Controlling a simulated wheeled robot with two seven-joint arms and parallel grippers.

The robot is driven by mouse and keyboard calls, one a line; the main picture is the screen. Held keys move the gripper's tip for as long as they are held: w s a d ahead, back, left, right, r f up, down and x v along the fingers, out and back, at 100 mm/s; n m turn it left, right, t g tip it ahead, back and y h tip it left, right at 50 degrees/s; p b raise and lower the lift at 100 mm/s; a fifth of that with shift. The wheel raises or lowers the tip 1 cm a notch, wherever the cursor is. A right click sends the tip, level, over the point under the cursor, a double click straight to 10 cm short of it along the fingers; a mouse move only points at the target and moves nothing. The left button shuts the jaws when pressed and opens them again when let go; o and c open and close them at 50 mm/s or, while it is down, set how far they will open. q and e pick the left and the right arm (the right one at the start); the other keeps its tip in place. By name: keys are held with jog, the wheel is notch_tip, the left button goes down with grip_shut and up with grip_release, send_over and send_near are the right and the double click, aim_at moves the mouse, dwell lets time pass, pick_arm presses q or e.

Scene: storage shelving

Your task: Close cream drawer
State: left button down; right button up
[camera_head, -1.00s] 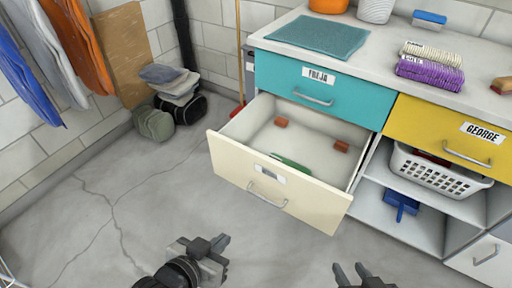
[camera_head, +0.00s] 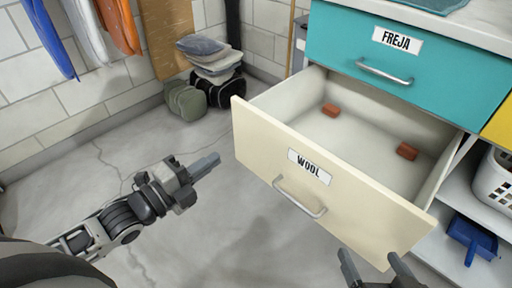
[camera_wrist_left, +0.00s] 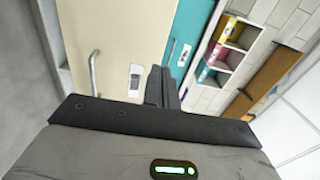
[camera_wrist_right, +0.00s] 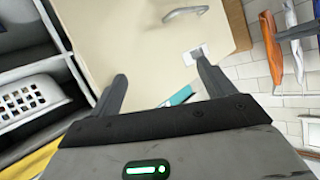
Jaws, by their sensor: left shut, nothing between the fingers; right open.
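The cream drawer (camera_head: 268,154) is pulled well out below the teal drawer (camera_head: 437,81). Its front has a WOOL label (camera_head: 310,167) and a metal handle (camera_head: 299,198). Two reddish-brown blocks (camera_head: 331,110) lie inside it. My left gripper (camera_head: 214,161) is shut and empty, left of the cream front and apart from it. My right gripper (camera_head: 378,262) is open and empty, in front of the drawer's lower right part. The cream front also fills much of the left wrist view (camera_wrist_left: 122,40) and the right wrist view (camera_wrist_right: 140,50).
A white basket (camera_head: 495,183) and a blue dustpan (camera_head: 472,238) are on shelves to the right. Folded cloths and bags (camera_head: 208,75) lie by the wall. Coloured cloths (camera_head: 85,30) hang at upper left.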

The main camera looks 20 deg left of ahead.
aim_at(266, 124)
pick_arm(q)
jog(key=b+x, duration=0.3)
jog(key=x, duration=1)
jog(key=shift+w, duration=0.35)
jog(key=shift+w+d, duration=0.1)
jog(key=shift+w, duration=0.05)
pick_arm(e)
jog(key=shift+w+a+r+m+t+y, duration=0.1)
jog(key=shift+a+r+m+t+y, duration=0.2)
jog(key=shift+a+r+t+y, duration=0.35)
jog(key=shift+d+r, duration=0.1)
jog(key=shift+r, duration=0.15)
